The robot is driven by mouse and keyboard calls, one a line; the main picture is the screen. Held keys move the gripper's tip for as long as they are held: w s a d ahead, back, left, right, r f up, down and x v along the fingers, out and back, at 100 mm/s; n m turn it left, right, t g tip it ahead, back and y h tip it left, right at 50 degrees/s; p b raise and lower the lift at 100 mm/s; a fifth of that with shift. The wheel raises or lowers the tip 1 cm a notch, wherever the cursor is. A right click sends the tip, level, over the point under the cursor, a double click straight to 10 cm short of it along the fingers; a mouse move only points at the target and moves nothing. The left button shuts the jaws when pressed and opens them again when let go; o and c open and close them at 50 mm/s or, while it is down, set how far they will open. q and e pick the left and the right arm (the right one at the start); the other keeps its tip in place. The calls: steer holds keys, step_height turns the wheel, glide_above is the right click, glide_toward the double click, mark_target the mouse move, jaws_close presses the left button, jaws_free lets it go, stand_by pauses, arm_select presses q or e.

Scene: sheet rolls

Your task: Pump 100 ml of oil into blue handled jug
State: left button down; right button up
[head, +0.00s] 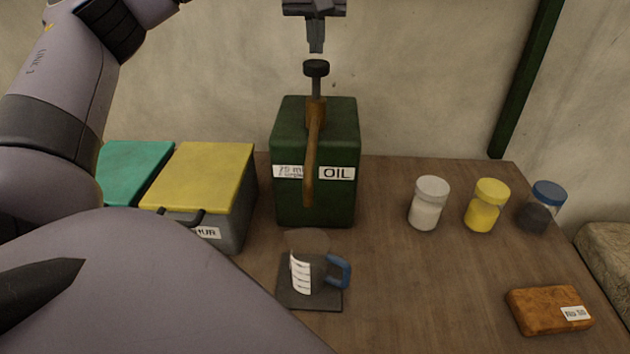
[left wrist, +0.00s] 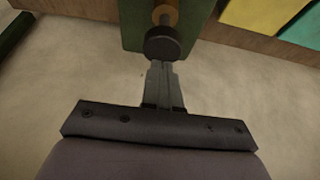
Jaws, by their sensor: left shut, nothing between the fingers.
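The jug (head: 309,265) with a blue handle (head: 340,272) stands on a dark square pad (head: 295,297) below the spout. Its contents cannot be made out. My left gripper (head: 316,48) is shut and empty, pointing down just above the knob. In the left wrist view its fingertips (left wrist: 160,66) are close to the knob (left wrist: 162,43).
A yellow-lidded grey box (head: 205,175) and a teal-lidded box (head: 135,170) stand left of the can. Jars with white (head: 428,204), yellow (head: 487,206) and blue (head: 541,207) lids stand right. A brown block (head: 548,310) lies front right. The table centre right is clear.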

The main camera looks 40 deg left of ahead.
mark_target(316, 64)
arm_select(q)
steer(key=shift+f, duration=0.1)
steer(key=shift+f+b, duration=1.2)
steer(key=shift+f, duration=1.25)
steer(key=shift+r, duration=0.2)
step_height(316, 64, up, 2)
steer(key=p, duration=0.3)
steer(key=shift+r, duration=0.2)
steer(key=shift+r+p, duration=0.8)
steer(key=shift+r, duration=0.35)
steer(key=shift+f, duration=0.1)
